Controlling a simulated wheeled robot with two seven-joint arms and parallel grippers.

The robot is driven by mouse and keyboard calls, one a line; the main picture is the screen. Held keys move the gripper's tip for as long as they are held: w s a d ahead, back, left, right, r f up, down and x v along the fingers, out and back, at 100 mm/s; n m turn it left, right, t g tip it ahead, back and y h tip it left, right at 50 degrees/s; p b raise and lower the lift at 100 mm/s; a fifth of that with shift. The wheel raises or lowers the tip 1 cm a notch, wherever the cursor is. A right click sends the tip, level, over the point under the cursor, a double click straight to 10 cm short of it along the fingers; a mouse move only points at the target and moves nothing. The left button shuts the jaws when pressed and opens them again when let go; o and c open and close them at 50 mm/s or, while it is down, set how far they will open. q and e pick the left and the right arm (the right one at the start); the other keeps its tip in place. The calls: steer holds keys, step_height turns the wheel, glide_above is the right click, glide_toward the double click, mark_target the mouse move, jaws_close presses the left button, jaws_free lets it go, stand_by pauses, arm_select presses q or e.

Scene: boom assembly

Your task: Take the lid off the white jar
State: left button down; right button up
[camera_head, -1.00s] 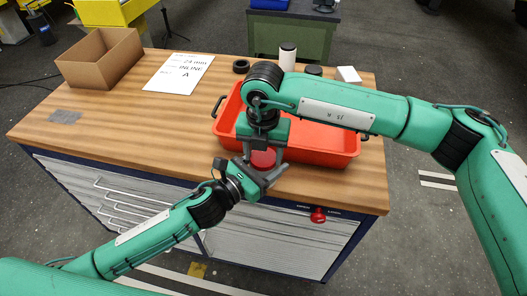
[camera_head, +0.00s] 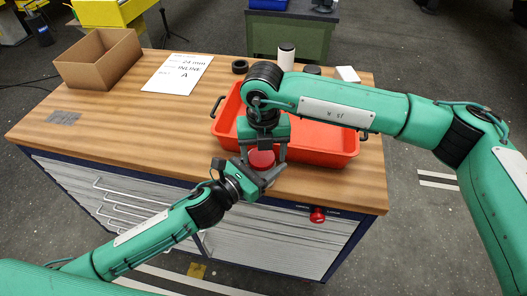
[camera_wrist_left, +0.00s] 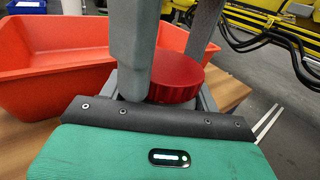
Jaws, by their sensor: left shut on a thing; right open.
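The white jar carries a red lid (camera_head: 262,159) and stands near the front edge of the workbench, before the orange bin. The lid is also seen in the left wrist view (camera_wrist_left: 178,76), where only a little of the white jar (camera_wrist_left: 160,102) shows beneath it. My left gripper (camera_head: 264,174) comes in low from the front left and is shut on the jar below the lid. My right gripper (camera_head: 263,152) points down from above, open, with one finger on each side of the lid. The lid sits on the jar. Whether the right fingers touch it I cannot tell.
The orange bin (camera_head: 322,146) is right behind the jar. The bench's left and middle (camera_head: 130,125) are mostly clear.

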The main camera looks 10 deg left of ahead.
arm_select(q)
steer(key=shift+s+d+r, duration=0.1)
steer(key=shift+d, duration=0.05)
arm_select(e)
steer(key=shift+s+a, duration=0.2)
steer(key=shift+a, duration=0.05)
steer(key=shift+r, duration=0.1)
steer(key=shift+r, duration=2.25)
steer(key=shift+w, duration=0.1)
